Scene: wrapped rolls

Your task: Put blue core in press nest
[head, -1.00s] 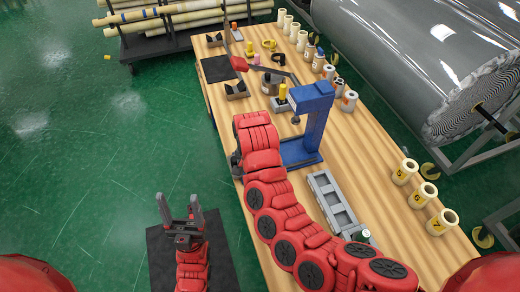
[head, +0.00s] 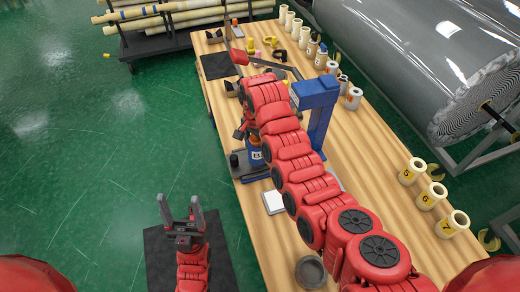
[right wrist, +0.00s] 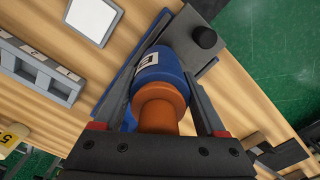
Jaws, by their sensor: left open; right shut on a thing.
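The blue core (head: 256,158), a blue cylinder with a white label, is at my right gripper (head: 243,133) near the table's left edge. In the right wrist view the core (right wrist: 158,70) and its orange end (right wrist: 158,108) lie between the two fingers of my right gripper (right wrist: 165,75), which is shut on it. The blue press (head: 318,98) stands to the right of the core, and my right arm hides its lower part. I cannot make out the nest. My left gripper (head: 181,214) is open and empty, left of the table.
A grey plate with a black knob (right wrist: 205,38) lies close beyond the core. A white square pad (head: 273,202) and a grey round dish (head: 310,271) are on the table. A grey slotted rack (right wrist: 40,75) is partly hidden in the head view. Numbered pale cores (head: 430,195) line the right edge.

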